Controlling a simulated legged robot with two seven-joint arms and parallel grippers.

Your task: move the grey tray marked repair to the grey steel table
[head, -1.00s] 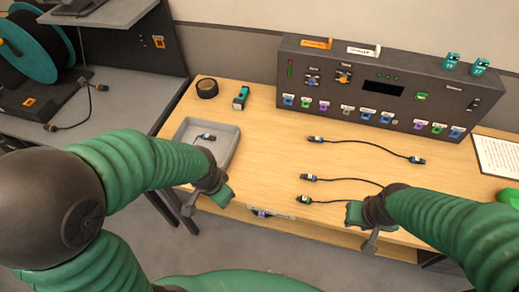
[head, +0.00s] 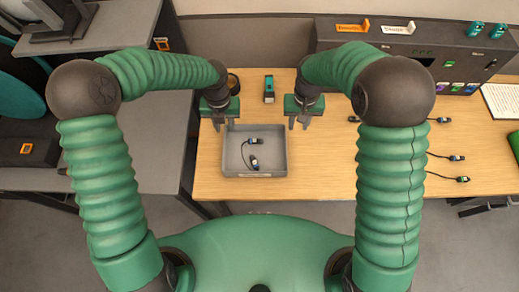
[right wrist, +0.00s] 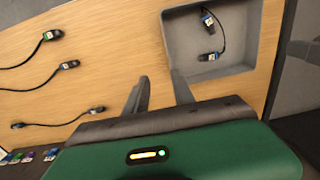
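The grey tray (head: 283,160) sits on the wooden table near its front left part, with a black cable (head: 254,150) with two plugs inside. A small label shows on its front wall, too small to read. My left gripper (head: 225,122) is open above the tray's far left corner. My right gripper (head: 298,122) is open just beyond the far right corner; its fingers are apart and empty in the right wrist view (right wrist: 160,92), one overlapping the tray's rim (right wrist: 172,50) in the picture. I cannot tell if either touches. The grey steel table (head: 135,135) stands at left.
A tape roll (head: 233,84) and a teal device (head: 269,88) lie behind the tray on the wooden table (head: 330,175). Several cables lie to the right (head: 445,157). A dark control panel (head: 450,60) stands at the back. The steel table's front part looks clear.

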